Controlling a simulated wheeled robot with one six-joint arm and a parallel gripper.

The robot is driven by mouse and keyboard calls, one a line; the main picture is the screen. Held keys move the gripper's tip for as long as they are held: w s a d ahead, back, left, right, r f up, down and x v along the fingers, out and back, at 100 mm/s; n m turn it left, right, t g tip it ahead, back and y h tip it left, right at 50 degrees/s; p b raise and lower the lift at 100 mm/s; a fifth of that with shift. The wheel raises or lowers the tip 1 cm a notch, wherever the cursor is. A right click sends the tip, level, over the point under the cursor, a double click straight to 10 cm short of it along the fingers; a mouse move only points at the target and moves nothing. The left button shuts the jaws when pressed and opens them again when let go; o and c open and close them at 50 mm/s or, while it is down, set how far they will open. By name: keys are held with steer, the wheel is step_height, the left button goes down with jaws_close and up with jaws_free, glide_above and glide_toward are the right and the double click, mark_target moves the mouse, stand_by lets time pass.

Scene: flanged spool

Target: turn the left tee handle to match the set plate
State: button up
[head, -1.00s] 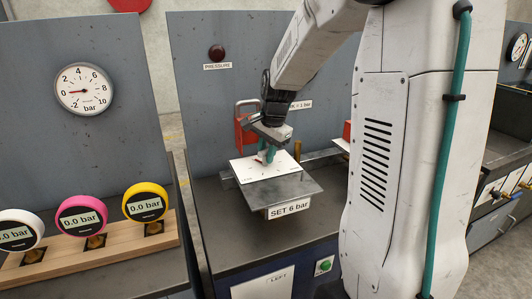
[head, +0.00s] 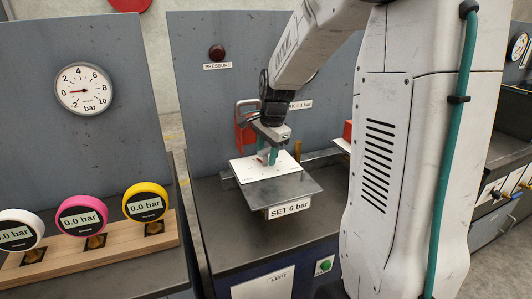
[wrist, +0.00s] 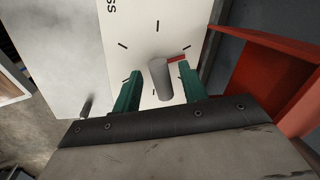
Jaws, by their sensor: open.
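The left tee handle (wrist: 159,80) is a grey bar with a red pointer (wrist: 177,58) at its side, over a white dial plate (wrist: 150,30) with black tick marks. My gripper (wrist: 158,72) is open, its two green fingers on either side of the bar, with visible gaps. In the head view my gripper (head: 269,157) is low over the white dial plate (head: 284,171), and its fingers mostly hide the handle. The set plate (head: 289,209), reading "SET 6 bar", is on the front of the grey block under the dial. The scale numbers are unreadable.
A red bracket (head: 240,136) stands just behind my gripper and shows close at the right of the wrist view (wrist: 270,60). A round gauge (head: 84,89) reads near 0. Several coloured digital gauges stand in a wooden rack (head: 100,243) at left.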

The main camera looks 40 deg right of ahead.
step_height(320, 180, up, 8)
steer(key=s, duration=0.1)
steer(key=shift+s+f, duration=0.25)
stand_by(0.4)
steer(key=s+a+n, duration=0.8)
steer(key=s, duration=0.4)
steer(key=s+a+n, duration=0.9)
steer(key=s, duration=0.4)
steer(key=shift+s+n+g, duration=0.15)
steer(key=shift+n+g, duration=0.15)
steer(key=shift+g, duration=0.1)
steer(key=shift+f, duration=0.1)
